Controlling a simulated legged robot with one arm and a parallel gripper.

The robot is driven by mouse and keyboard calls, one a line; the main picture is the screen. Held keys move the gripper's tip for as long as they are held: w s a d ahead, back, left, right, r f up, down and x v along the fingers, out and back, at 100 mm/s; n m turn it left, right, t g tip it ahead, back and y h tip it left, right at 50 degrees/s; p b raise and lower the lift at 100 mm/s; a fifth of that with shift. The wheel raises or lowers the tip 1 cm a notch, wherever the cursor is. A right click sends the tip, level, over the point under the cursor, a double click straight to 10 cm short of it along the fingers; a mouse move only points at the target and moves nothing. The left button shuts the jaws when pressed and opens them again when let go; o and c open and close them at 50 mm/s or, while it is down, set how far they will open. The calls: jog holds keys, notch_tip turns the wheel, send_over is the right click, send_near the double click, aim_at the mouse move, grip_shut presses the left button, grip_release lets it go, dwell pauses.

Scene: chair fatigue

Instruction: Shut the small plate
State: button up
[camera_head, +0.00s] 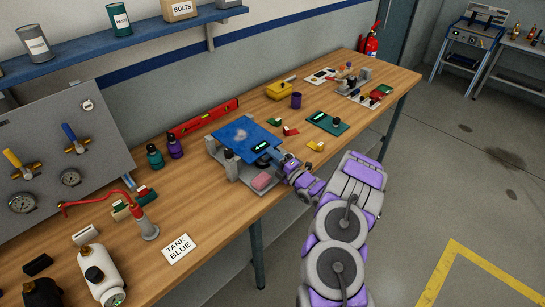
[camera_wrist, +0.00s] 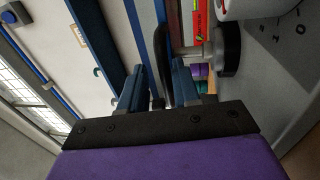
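A small blue plate (camera_head: 246,137) sits tilted up over a grey fixture (camera_head: 232,172) on the workbench, with a pink block (camera_head: 263,181) at the fixture's front. I take this to be the task's plate. My gripper (camera_head: 284,163) is at the fixture's right side, close to the plate's lower right edge; contact cannot be told. In the wrist view, the fingers of my gripper (camera_wrist: 168,88) stand apart. A dark curved bar (camera_wrist: 162,55) shows between or beyond them. A metal rod with a black round end (camera_wrist: 230,48) is close by on the right.
A green plate (camera_head: 326,122) lies right of the fixture. A red level (camera_head: 203,118), a teal bottle (camera_head: 155,157) and a purple bottle (camera_head: 175,147) stand behind and left. A gauge panel (camera_head: 65,150) and a red-handled tool (camera_head: 147,228) are farther left.

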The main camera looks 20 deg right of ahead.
jog(key=shift+r, duration=0.1)
jog(key=shift+s+d+f, duration=0.25)
jog(key=shift+f, duration=0.05)
jog(key=p+v, duration=0.2)
jog(key=v, duration=1.4)
jog(key=shift+s+p, duration=0.3)
jog(key=shift+s, duration=0.1)
